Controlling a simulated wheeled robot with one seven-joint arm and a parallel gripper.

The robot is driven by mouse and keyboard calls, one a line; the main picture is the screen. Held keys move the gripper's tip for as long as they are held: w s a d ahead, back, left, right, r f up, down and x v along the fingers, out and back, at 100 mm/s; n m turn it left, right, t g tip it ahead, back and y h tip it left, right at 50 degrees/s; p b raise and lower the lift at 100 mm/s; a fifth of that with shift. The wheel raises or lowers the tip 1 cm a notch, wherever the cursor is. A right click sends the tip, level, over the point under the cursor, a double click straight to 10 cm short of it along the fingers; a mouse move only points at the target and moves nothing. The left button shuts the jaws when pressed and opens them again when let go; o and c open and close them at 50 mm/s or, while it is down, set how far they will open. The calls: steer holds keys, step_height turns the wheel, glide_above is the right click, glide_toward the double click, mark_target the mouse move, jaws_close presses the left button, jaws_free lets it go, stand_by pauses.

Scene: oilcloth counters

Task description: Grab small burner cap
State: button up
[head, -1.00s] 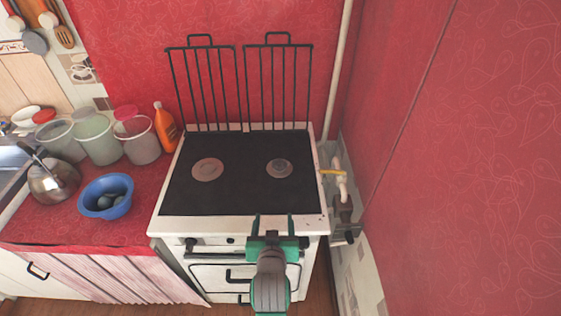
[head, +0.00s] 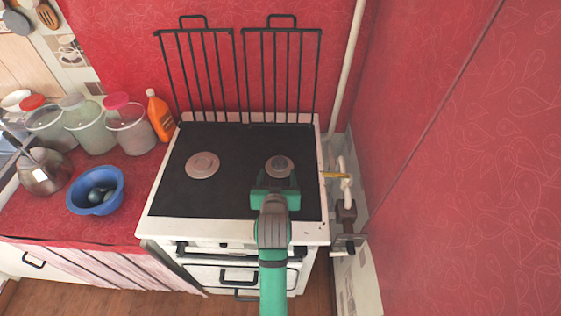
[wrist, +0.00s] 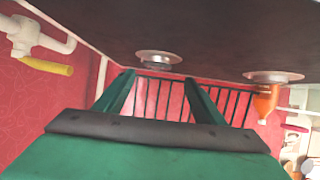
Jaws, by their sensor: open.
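The small burner cap (head: 279,163) is a grey disc on the right burner of the black stovetop (head: 230,200). It also shows in the wrist view (wrist: 158,57), upside down, between and just beyond my fingertips. My gripper (head: 276,177) is over the stovetop, just in front of this burner. In the wrist view my gripper (wrist: 157,78) has its two green fingers apart with nothing between them. I cannot tell whether a finger touches the burner.
A larger burner (head: 202,165) is on the left of the stovetop. Black grates (head: 240,75) stand upright behind it. A pipe with a yellow valve handle (head: 335,175) is at the right. A blue bowl (head: 95,190) and jars (head: 130,130) are on the left counter.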

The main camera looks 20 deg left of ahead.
mark_target(280, 164)
steer(key=shift+d+x, duration=0.15)
steer(key=shift+x, duration=1.5)
steer(key=shift+d+x, duration=0.15)
steer(key=shift+x, duration=1.5)
steer(key=shift+w, duration=0.1)
steer(key=c, duration=1)
